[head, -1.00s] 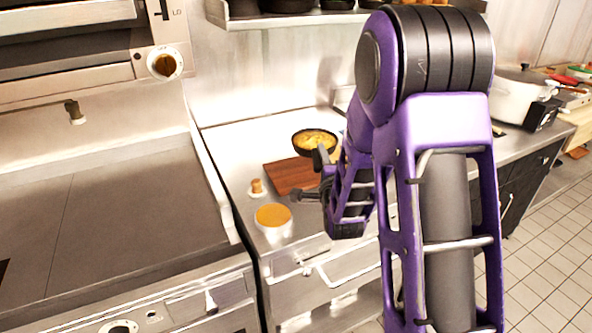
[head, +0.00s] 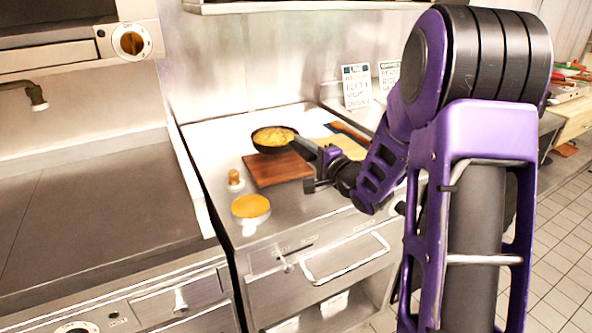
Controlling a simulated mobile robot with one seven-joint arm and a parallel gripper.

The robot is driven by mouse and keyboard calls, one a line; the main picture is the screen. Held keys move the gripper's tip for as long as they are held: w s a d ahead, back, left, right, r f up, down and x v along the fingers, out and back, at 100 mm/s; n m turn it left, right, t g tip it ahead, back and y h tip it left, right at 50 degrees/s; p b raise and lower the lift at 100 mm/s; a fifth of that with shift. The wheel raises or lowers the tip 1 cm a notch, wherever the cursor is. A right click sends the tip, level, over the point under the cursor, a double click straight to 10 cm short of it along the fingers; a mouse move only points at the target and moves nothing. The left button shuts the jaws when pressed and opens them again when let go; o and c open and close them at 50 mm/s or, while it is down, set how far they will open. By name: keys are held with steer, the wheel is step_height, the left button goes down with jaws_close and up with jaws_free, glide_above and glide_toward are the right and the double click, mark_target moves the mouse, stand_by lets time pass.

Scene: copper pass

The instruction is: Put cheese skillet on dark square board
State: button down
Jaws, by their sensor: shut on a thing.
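The cheese skillet (head: 273,139) is a round black pan with yellow filling, behind the dark square board in the picture. Its handle points right toward my gripper. The dark square board (head: 277,171) is reddish brown and lies on the steel counter. The skillet's front rim shows at the board's back edge; I cannot tell whether the pan touches it or hangs above. My gripper (head: 319,164) is shut on the skillet's handle, just right of the board. The exact finger contact is small and partly hidden by the gripper itself.
A wooden-topped shaker (head: 235,180) and a round orange-topped container (head: 250,208) stand left and front of the board. A pale board (head: 340,147) lies to the right, behind my arm. A flat cooktop (head: 95,205) is at left.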

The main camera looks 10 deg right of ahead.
steer(key=shift+f+b, duration=0.5)
steer(key=shift+f, duration=2.25)
steer(key=shift+f, duration=0.15)
steer(key=c, duration=0.8)
jaws_free()
steer(key=shift+o, duration=0.2)
steer(key=shift+s+d, duration=0.15)
steer(key=shift+s, duration=0.1)
steer(key=v, duration=1.1)
steer(key=shift+s+p, duration=0.25)
steer(key=shift+p, duration=0.05)
